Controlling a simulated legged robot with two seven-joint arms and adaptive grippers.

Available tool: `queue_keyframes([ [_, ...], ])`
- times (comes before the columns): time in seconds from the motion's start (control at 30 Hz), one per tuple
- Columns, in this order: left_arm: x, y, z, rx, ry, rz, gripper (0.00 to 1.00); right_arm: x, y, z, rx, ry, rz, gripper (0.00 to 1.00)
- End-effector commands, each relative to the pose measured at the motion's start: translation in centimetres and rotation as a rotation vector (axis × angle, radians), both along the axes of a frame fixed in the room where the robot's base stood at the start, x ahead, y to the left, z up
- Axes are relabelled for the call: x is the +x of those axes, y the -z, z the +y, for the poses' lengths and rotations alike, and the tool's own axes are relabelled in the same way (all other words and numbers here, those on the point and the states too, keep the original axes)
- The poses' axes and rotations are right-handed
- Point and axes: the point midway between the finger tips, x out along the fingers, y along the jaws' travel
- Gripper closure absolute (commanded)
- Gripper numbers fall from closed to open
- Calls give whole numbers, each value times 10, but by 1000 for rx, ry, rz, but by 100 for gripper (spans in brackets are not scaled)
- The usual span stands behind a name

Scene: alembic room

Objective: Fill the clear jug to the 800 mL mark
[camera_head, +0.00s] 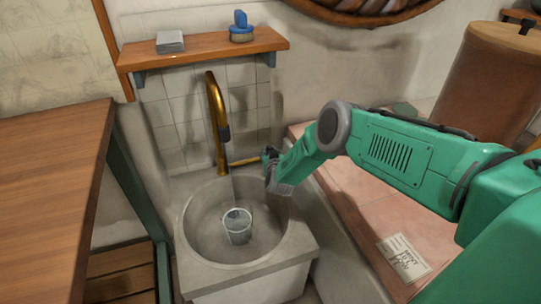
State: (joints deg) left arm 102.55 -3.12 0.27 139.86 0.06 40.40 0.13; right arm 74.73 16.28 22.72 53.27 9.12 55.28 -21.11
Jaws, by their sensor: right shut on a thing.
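The clear jug (237,227) stands upright in the round stone basin (190,222). Its volume marks and water level are too small to read. A brass tap (217,110) with a dark spout end rises behind the basin, its spout above the jug. A faint pale line below the spout may be a thin stream of water. My right gripper (269,163) is shut on the end of the tap's brass lever (245,161), at the basin's back right; its fingers are small and partly hidden. My left gripper is out of view.
A wooden shelf (200,50) above the tap holds a grey block (170,42) and a blue-handled brush (240,28). A wooden table (50,190) stands at left. At right, a tiled ledge (350,195) bears a paper note (403,259) beneath my right arm.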

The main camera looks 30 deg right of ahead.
Motion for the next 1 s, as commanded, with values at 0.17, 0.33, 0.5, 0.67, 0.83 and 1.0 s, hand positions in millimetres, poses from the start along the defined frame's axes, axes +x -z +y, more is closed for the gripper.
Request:
queue_keyframes([
  [0.17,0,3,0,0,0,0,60,3,1,-1,13,-1,55,100],
  [0.33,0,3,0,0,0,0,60,3,1,-1,14,-1,56,100],
  [0.5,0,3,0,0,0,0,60,3,1,0,13,-1,55,58],
  [0.67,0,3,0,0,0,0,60,3,0,0,13,-2,54,58],
  [0.83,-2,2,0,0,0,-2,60,2,0,0,12,-2,53,58],
  [1.0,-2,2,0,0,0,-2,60,-5,-3,5,13,-3,53,58],
])
